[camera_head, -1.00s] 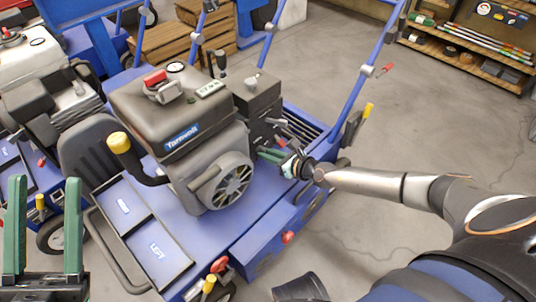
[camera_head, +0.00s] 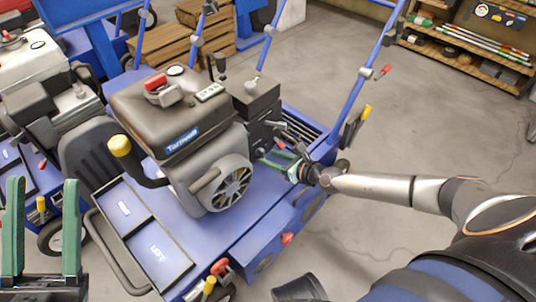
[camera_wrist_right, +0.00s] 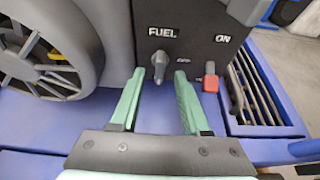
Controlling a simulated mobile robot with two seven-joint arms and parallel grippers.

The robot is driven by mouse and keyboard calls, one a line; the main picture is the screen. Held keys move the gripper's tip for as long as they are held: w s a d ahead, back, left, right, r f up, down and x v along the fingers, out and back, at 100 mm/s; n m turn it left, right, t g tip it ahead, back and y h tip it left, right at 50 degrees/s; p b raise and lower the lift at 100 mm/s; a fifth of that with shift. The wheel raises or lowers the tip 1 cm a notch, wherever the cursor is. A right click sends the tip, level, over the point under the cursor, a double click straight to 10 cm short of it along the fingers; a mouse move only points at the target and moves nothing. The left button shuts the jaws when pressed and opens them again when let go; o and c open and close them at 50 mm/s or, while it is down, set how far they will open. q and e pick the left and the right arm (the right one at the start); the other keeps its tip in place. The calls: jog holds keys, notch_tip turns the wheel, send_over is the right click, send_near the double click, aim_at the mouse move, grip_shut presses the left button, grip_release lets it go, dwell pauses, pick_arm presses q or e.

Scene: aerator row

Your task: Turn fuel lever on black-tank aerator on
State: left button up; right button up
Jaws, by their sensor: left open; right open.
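The black-tank aerator (camera_head: 150,110) stands in the middle of the head view, with a black tank on its engine. Its dark control panel (camera_wrist_right: 195,20) faces the right wrist camera. The small grey fuel lever (camera_wrist_right: 159,62) hangs downward below the word FUEL. My right gripper (camera_wrist_right: 160,76) is open, its green fingertips on either side of the lever's lower end; contact is not clear. In the head view the right gripper (camera_head: 277,158) is at the panel, and the lever cannot be made out. My left gripper (camera_head: 43,183) is open and empty at the lower left.
A red switch (camera_wrist_right: 210,78) sits right of the lever, near OFF and ON labels. A white-tank machine (camera_head: 35,60) stands close at left. Blue handle bars (camera_head: 355,85) rise behind my right gripper. Open floor (camera_head: 440,120) lies at right.

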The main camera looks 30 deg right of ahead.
jog(key=p+v, duration=0.2)
jog(key=v, duration=0.8)
jog(key=shift+s, duration=0.15)
jog(key=shift+r, duration=0.1)
